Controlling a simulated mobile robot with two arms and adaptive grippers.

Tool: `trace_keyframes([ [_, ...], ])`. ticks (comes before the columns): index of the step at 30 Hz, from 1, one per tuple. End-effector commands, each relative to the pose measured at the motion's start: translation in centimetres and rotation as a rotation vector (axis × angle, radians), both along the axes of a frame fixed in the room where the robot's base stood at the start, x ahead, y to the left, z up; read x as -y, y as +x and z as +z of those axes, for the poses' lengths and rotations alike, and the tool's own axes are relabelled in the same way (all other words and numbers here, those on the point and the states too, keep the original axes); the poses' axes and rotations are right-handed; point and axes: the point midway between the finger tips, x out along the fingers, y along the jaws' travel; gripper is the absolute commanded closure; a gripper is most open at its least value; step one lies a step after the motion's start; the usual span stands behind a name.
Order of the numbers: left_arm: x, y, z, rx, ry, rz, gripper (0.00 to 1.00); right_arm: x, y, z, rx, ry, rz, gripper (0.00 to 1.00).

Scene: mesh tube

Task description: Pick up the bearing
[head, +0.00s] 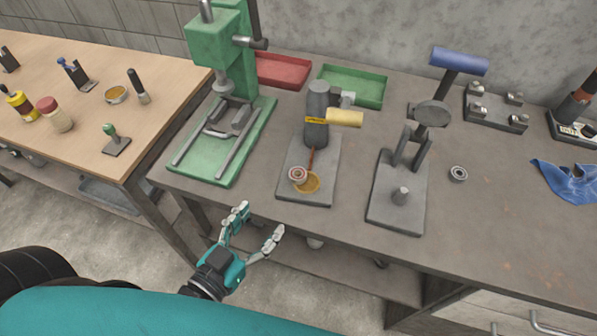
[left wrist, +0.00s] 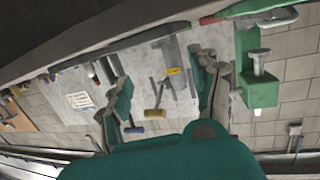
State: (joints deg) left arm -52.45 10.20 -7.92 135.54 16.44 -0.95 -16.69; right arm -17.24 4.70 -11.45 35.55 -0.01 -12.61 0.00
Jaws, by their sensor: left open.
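A small grey ring-shaped bearing (head: 458,174) lies on the grey workbench (head: 500,235), just right of the press with a blue handle (head: 460,62). My left gripper (head: 257,223) is open and empty, in front of the bench's near edge, left of and well apart from the bearing. Its spread fingers also show in the left wrist view (left wrist: 158,75), with nothing between them. I cannot make out the bearing there. My right gripper is not in view.
A green press (head: 222,150) stands at the bench's left. The middle press (head: 317,115) has a yellow handle. Red (head: 283,70) and green (head: 352,88) trays lie behind. A blue cloth (head: 568,180) lies at right. The bench front right of the bearing is clear.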

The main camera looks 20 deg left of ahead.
Motion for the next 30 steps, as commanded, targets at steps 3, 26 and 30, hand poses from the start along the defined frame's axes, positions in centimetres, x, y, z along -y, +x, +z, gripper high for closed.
trace_keyframes([
  [3,0.6,2.6,0.0,0.004,-0.003,0.001,0.37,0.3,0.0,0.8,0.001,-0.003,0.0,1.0],
  [26,2.8,12.5,-1.4,0.0,-0.002,0.0,0.37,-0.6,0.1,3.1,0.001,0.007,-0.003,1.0],
  [30,3.0,13.3,-1.7,-0.002,-0.003,-0.001,0.37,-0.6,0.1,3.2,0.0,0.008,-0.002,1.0],
])
